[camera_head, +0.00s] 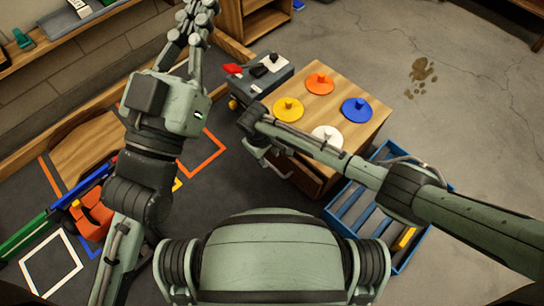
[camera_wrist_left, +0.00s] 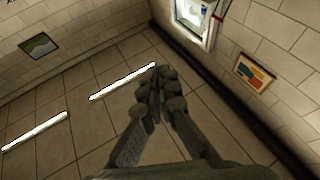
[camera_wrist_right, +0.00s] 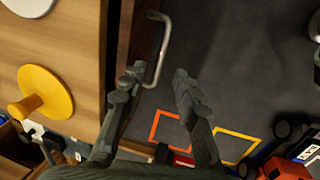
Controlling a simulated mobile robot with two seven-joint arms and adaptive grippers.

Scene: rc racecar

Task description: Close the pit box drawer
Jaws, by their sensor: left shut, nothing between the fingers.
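The pit box is a wooden cabinet (camera_head: 352,92) in the head view, with coloured discs on top. Its drawer front (camera_wrist_right: 142,45) shows beside the cabinet side in the right wrist view, with a dark gap between them, so the drawer looks partly open. The metal drawer handle (camera_wrist_right: 161,48) sticks out from it; it also shows in the head view (camera_head: 268,164). My right gripper (camera_wrist_right: 157,74) is open and empty, its fingertips close to the handle; contact is unclear. In the head view it is (camera_head: 252,122) at the cabinet's left edge. My left gripper (camera_head: 200,14) is raised and shut, empty.
A blue crate (camera_head: 388,268) stands at the cabinet's right, under my right arm. Floor at far right is clear.

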